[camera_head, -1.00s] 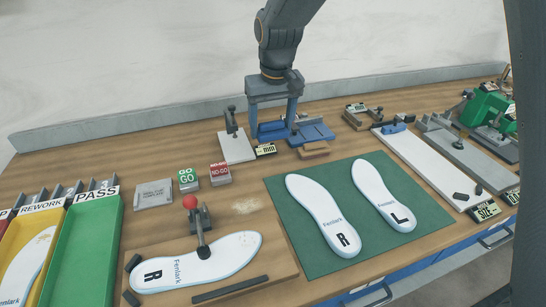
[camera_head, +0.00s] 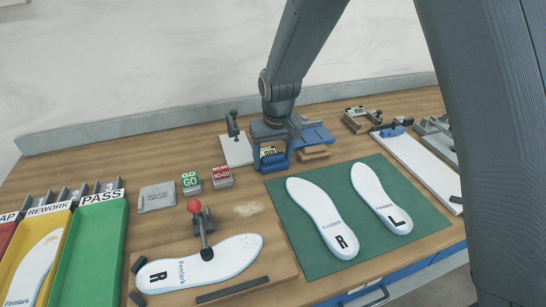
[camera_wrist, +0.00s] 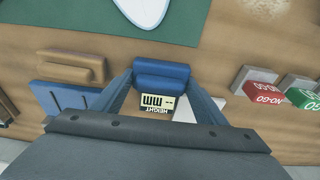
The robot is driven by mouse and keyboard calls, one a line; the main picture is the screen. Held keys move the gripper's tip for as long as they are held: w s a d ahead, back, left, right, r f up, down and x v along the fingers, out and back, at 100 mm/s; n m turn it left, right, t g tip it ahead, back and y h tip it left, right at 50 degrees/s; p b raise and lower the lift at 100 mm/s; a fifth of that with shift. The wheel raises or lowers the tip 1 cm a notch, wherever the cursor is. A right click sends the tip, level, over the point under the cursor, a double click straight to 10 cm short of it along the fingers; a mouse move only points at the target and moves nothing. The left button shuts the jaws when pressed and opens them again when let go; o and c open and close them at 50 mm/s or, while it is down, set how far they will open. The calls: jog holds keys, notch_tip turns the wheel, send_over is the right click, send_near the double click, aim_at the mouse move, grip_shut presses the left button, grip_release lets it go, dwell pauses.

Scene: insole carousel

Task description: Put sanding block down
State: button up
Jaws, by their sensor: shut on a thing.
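The sanding block (camera_head: 275,165) appears to be the blue block between my gripper's fingers. It also shows in the wrist view (camera_wrist: 162,75), with one finger at each end.
A height display (camera_wrist: 157,106) sits close behind the block. A brown block (camera_head: 314,152) and a blue tray (camera_head: 316,134) lie to the right. GO (camera_head: 191,181) and NO-GO (camera_head: 222,176) blocks stand left. The green mat (camera_head: 300,250) holds two insoles.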

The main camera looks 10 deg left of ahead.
aim_at(276, 166)
jog(key=o, duration=1)
jog(key=shift+f, duration=0.15)
jog(key=shift+c, duration=0.2)
jog(key=shift+r, duration=0.5)
notch_tip(276, 166, up, 11)
jog(key=s+d+b, duration=0.1)
jog(key=s+b, duration=0.1)
jog(key=s+d+f+m, duration=0.1)
jog(key=s+d+f, duration=0.1)
jog(key=s+d, duration=0.3)
jog(key=s+d+f+m+g, duration=0.1)
jog(key=s+d, duration=0.5)
jog(key=d, duration=0.6)
jog(key=s+d+f+m+h, duration=0.1)
jog(key=s+d+f+m, duration=0.2)
jog(key=d, duration=0.6)
jog(key=shift+s+d+f, duration=0.1)
jog(key=shift+s+f, duration=0.45)
jog(key=shift+s, duration=0.35)
jog(key=shift+s+f, duration=0.5)
jog(key=shift+s, duration=0.35)
jog(key=shift+s+d+f, duration=0.1)
jog(key=shift+s+d, duration=0.05)
jog(key=shift+s, duration=0.15)
